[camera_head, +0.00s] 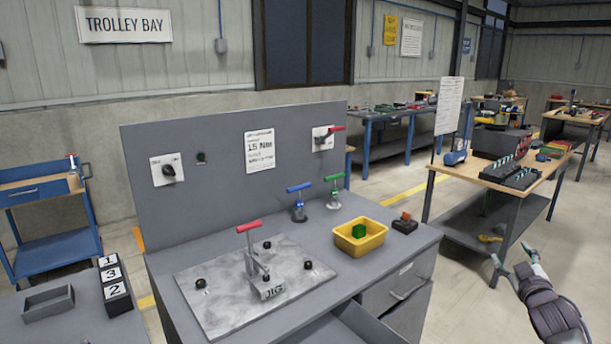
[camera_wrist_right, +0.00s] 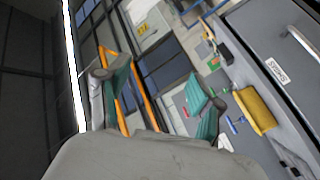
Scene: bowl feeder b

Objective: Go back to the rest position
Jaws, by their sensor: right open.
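My right gripper (camera_head: 516,265) is at the right edge of the head view, to the right of the grey workbench and above the floor. Its two fingers are spread apart with nothing between them. The green-padded fingers also show in the right wrist view (camera_wrist_right: 160,95), open and empty. My left gripper is not in the head view.
A drawer (camera_head: 350,325) stands open. A wooden-topped table (camera_head: 470,168) is beyond my right gripper.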

